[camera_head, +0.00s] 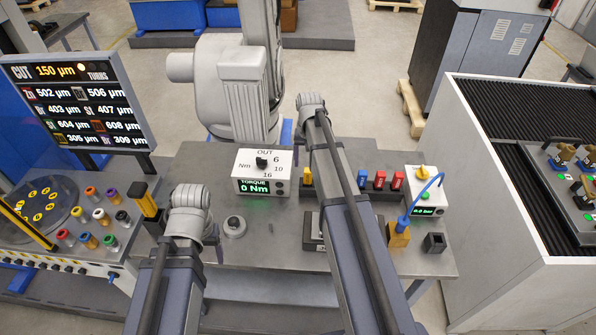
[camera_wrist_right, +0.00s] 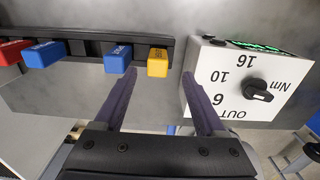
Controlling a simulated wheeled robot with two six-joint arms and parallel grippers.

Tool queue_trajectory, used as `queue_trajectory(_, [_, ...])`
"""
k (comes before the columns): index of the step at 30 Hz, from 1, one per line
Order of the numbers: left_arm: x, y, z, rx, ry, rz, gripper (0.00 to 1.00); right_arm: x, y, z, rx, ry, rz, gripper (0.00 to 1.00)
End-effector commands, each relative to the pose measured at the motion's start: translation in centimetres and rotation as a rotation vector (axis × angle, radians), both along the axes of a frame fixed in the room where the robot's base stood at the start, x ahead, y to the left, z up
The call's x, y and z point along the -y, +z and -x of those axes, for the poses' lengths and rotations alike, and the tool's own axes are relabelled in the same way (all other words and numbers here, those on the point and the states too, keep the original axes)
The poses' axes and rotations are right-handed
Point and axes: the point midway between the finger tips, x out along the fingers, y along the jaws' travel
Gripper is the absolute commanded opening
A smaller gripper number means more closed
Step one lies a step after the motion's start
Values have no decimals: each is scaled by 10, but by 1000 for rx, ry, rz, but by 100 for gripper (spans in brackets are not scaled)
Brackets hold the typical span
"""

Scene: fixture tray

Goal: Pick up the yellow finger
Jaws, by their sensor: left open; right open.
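The yellow finger (camera_head: 307,175) is a small block in a dark rack on the grey table, just right of the torque box in the head view. In the right wrist view the yellow finger (camera_wrist_right: 158,62) shows at the end of the rack, beside a blue finger (camera_wrist_right: 118,58). My right gripper (camera_wrist_right: 159,74) is open and empty, its two fingertips on either side of the yellow finger in that view; I cannot tell how far above it they are. My right arm hides part of the rack in the head view. My left arm shows there, but its gripper does not.
The white torque box (camera_head: 265,172) with a black knob stands close to the rack. A blue finger (camera_head: 362,176) and red fingers (camera_head: 397,179) sit further along the rack. A white box with a yellow knob (camera_head: 424,190) stands right. The table's front left is mostly clear.

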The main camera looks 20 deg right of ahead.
Motion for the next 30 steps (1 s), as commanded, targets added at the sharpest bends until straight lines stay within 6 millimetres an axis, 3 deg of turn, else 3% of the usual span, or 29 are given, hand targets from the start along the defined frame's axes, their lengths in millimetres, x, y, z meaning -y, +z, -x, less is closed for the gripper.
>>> queue_trajectory(12, [0,-28,0,0,1,0,72,-1,-28,0,0,3,0,72])
queue_trajectory(20, [0,-30,0,0,1,0,72,0,-30,0,0,3,0,72])
queue_trajectory(30, [0,-68,0,0,2,0,72,3,-68,1,0,4,0,72])
